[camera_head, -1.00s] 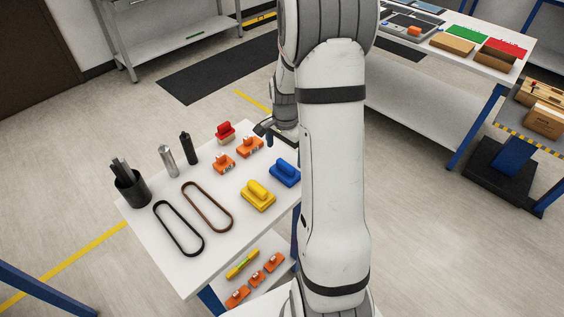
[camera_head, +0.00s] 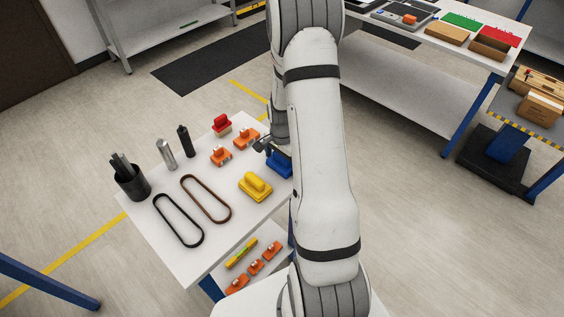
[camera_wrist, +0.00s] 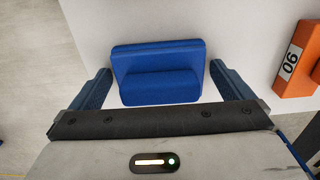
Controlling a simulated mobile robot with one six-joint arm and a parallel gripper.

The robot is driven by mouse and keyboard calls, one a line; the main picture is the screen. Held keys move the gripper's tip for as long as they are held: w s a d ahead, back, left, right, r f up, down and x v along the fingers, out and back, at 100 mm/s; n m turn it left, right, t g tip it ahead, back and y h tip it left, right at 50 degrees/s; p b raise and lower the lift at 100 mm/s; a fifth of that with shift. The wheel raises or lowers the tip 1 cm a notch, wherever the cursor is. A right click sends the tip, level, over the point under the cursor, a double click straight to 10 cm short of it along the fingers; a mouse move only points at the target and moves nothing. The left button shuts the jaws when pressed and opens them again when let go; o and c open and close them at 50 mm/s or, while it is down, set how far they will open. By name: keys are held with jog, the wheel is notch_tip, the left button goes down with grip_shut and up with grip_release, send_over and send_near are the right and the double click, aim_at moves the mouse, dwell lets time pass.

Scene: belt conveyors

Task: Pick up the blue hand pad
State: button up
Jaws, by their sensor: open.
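The blue hand pad (camera_head: 280,166) lies at the right edge of the white table, partly hidden by my gripper and arm in the head view. In the wrist view the blue hand pad (camera_wrist: 158,62) shows its flat base and raised grip bar. My gripper (camera_wrist: 158,85) is open, with one finger to the left of the pad and one to the right. The fingers appear apart from the pad, and the near side of the pad is close to the gripper body. In the head view my gripper (camera_head: 268,147) is over the pad's far side.
A yellow hand pad (camera_head: 255,187) lies left of the blue one. Orange blocks (camera_head: 245,138) and a red-topped piece (camera_head: 221,124) are behind; one orange block (camera_wrist: 297,62) shows at right in the wrist view. Two belts (camera_head: 204,198) and a black cup (camera_head: 131,184) lie further left.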

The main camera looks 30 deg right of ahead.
jog(key=c, duration=0.8)
notch_tip(320, 180, up, 10)
jog(key=shift+r+b, duration=0.1)
jog(key=shift+b, duration=0.85)
